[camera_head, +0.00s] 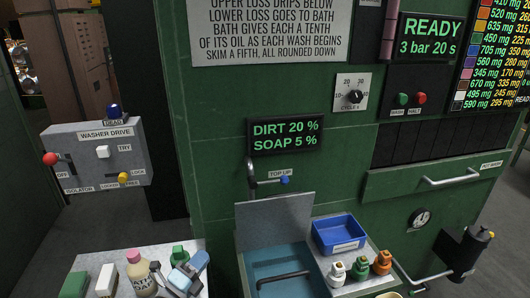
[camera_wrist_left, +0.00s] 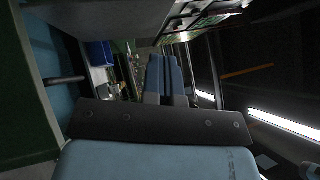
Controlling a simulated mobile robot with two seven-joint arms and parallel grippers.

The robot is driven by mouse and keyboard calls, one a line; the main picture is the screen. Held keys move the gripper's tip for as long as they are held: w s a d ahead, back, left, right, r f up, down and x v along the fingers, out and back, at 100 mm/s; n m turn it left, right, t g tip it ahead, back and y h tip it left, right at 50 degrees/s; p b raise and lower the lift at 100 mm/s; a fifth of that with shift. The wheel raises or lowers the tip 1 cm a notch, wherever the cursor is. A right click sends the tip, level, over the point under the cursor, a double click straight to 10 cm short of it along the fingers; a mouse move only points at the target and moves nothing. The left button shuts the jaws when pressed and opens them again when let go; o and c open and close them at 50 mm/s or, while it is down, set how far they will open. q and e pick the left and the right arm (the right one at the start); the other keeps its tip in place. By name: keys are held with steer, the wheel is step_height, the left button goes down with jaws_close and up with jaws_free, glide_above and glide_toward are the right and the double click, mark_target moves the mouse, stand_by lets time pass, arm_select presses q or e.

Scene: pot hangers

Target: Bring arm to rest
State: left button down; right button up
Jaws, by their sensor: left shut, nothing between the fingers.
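My left gripper (camera_head: 180,275) is low in the head view, over the right part of a light counter (camera_head: 130,262). It overlaps a cream bottle with a pink cap (camera_head: 141,275) and is close to a green bottle (camera_head: 179,254); I cannot tell if it touches them. In the left wrist view my left gripper (camera_wrist_left: 165,62) shows two blue fingers side by side, shut with nothing between them. My right gripper is in neither view.
A sink (camera_head: 285,270) with a raised grey panel stands right of the counter. A blue tray (camera_head: 339,234) and small white, green and orange bottles (camera_head: 360,268) are beside it. The grey washer drive box (camera_head: 98,152) is at left. A drawer handle (camera_head: 450,179) sticks out at right.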

arm_select(q)
steer(key=s+d+f+n+g+y+p, duration=0.1)
steer(key=s+f+n+g+y+p, duration=0.1)
steer(key=s+n, duration=0.9)
steer(key=s+d+f+n+g+y+p, duration=0.1)
steer(key=s+f+n+g+y+p, duration=0.1)
steer(key=s+f+n+g+y, duration=0.2)
steer(key=s+f+n+g, duration=0.1)
steer(key=s+f+n, duration=0.2)
steer(key=s+n, duration=0.5)
steer(key=shift+s+f+g+y+p, duration=0.35)
steer(key=shift+s+f+g+y, duration=0.05)
steer(key=shift+s, duration=2.1)
